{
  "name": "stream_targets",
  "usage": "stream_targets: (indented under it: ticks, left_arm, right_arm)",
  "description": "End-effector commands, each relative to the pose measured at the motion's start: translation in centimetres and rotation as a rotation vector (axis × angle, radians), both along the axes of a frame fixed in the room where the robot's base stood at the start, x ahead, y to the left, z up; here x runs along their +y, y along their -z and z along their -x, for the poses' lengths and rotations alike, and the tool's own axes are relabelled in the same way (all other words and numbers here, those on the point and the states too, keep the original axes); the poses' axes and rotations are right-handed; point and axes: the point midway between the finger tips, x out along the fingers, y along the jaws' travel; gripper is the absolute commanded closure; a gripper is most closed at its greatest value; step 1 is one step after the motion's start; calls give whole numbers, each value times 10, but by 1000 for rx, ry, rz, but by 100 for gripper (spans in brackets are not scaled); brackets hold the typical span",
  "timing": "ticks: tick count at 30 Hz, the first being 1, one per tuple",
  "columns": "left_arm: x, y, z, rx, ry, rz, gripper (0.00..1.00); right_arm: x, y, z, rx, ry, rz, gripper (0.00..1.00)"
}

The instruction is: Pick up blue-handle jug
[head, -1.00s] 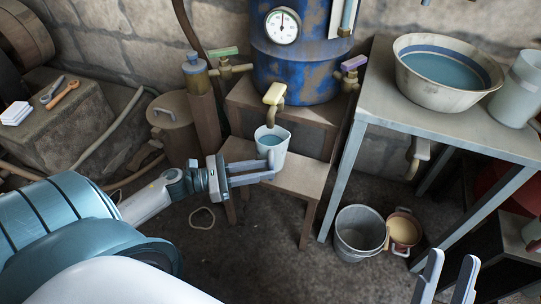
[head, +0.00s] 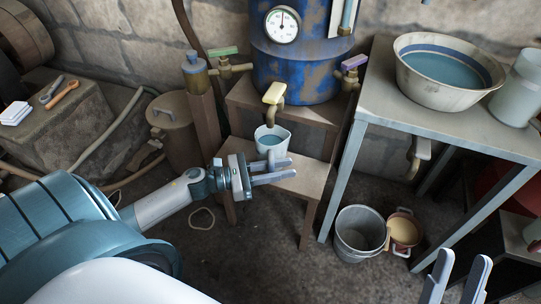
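A pale jug (head: 270,142) with water in it stands upright on a wooden stool, under a yellow-handled tap. Its handle (head: 271,158) faces me and looks pale blue; its lower part is partly hidden by my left fingers. My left gripper (head: 292,168) is at the jug's near side with its fingers apart, reaching across at handle height. It looks open around the handle; whether a finger touches it is unclear. My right gripper (head: 459,267) is open and empty at the lower right, far from the jug.
The yellow tap (head: 274,93) hangs close above the jug. The stool (head: 308,182) has bare room on its right. A metal bucket (head: 360,236) and a reddish pot (head: 403,230) stand on the floor. A table (head: 449,126) holds a large basin (head: 447,72).

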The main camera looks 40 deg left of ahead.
Motion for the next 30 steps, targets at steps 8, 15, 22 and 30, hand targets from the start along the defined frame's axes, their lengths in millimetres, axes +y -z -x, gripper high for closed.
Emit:
stream_targets:
  ticks: [8, 15, 22, 30]
  left_arm:
    - [-5, 0, -5, 1, -1, 0, 77]
    - [-5, 0, -5, 1, -1, 0, 77]
    - [-5, 0, -5, 1, -1, 0, 100]
    - [-5, 0, -5, 1, -1, 1, 100]
  right_arm:
    - [-1, -4, -2, -16, 2, -1, 69]
    - [-1, -3, -1, -10, 3, -2, 69]
    - [-1, -2, 0, -4, 3, -2, 69]
    - [-1, -1, 0, -4, 3, -2, 69]
